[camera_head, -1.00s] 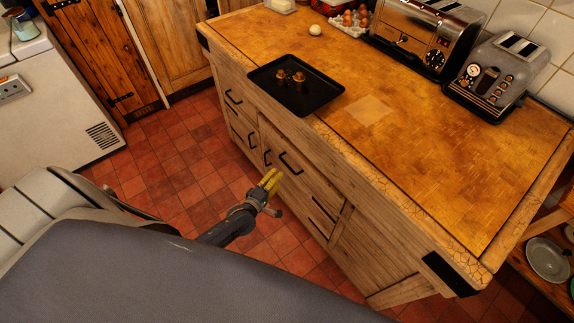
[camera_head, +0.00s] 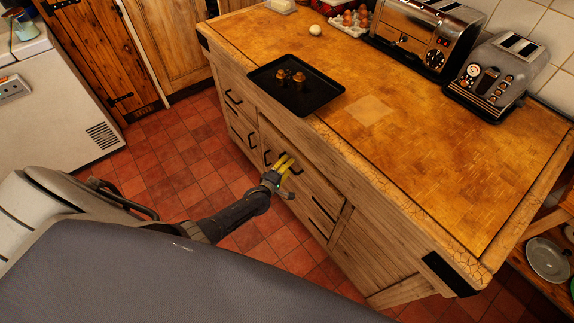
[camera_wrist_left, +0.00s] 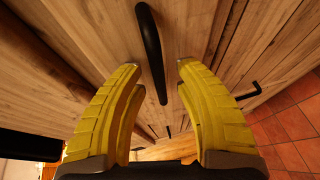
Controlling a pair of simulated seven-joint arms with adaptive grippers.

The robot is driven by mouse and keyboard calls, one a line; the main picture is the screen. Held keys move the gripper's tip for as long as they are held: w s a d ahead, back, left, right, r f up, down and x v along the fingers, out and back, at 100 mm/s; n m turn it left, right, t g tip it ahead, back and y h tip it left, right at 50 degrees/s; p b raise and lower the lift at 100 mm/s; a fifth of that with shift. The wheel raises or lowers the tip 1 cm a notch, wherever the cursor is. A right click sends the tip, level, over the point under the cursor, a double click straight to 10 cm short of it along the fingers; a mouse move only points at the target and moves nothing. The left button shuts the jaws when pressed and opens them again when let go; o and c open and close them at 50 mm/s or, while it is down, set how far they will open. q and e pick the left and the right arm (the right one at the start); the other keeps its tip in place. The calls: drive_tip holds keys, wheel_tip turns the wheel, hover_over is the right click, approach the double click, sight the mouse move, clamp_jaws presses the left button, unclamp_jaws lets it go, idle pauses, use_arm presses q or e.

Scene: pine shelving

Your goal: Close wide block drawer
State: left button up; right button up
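The wooden block unit (camera_head: 345,250) has several drawer and door fronts with black bar handles. My left gripper (camera_head: 287,161) is at a black handle (camera_head: 297,170) on the front of the wide drawer, partly covering it. In the left wrist view, the yellow fingers are open (camera_wrist_left: 159,67), with the black handle (camera_wrist_left: 151,45) running between their tips. I cannot tell whether the fingers touch it. How far the wide drawer stands out from the unit is hard to tell. My right gripper is not in view.
A black tray (camera_head: 320,93) with small brown items lies on the worktop (camera_head: 420,150). Two toasters, a silver one (camera_head: 420,30) and a grey one (camera_head: 500,80), and eggs (camera_head: 350,20) stand at the back. Red tiled floor (camera_head: 180,180) lies open in front of the unit.

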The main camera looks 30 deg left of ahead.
use_arm(q)
clamp_jaws()
idle(0.7)
